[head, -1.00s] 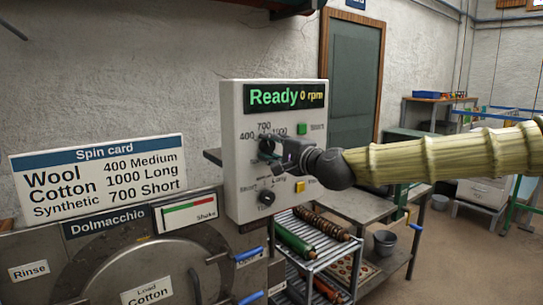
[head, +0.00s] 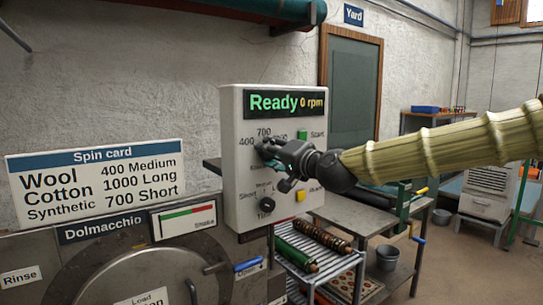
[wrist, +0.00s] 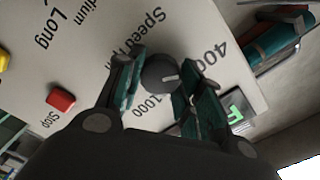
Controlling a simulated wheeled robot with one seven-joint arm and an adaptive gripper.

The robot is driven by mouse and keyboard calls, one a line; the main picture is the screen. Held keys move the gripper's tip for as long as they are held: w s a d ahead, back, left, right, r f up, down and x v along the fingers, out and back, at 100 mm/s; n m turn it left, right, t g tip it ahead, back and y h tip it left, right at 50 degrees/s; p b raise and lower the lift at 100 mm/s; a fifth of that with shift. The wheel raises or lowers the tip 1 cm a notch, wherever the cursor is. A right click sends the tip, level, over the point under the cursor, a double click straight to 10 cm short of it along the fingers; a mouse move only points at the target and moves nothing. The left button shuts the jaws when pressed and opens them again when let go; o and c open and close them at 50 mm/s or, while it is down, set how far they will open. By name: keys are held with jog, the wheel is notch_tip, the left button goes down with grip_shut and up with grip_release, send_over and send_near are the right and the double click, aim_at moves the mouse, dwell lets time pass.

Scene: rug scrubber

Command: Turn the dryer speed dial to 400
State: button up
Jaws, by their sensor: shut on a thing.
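The speed dial (wrist: 160,75) is a round dark knob with a white mark on the pale control panel (head: 235,185). In the wrist view the mark points to the right, somewhat off the printed 400. The 1000 label shows beside the dial; a finger seems to cover the 700. My gripper (wrist: 160,85) has its teal-padded fingers on either side of the dial, shut on it. In the head view my gripper (head: 270,153) largely hides the dial, below the 400, 700 and 1000 labels. The display (head: 285,103) reads Ready 0 rpm.
A green Start button (head: 302,135), a red Stop button (wrist: 60,98), a yellow button (head: 300,195) and a lower dial (head: 266,205) are close by. A spin card (head: 95,182) stands left of the panel. A rack with rollers (head: 310,252) is below right.

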jog(key=shift+c, duration=0.2)
jog(key=o, duration=1)
jog(key=shift+o, duration=0.2)
jog(key=v, duration=1.2)
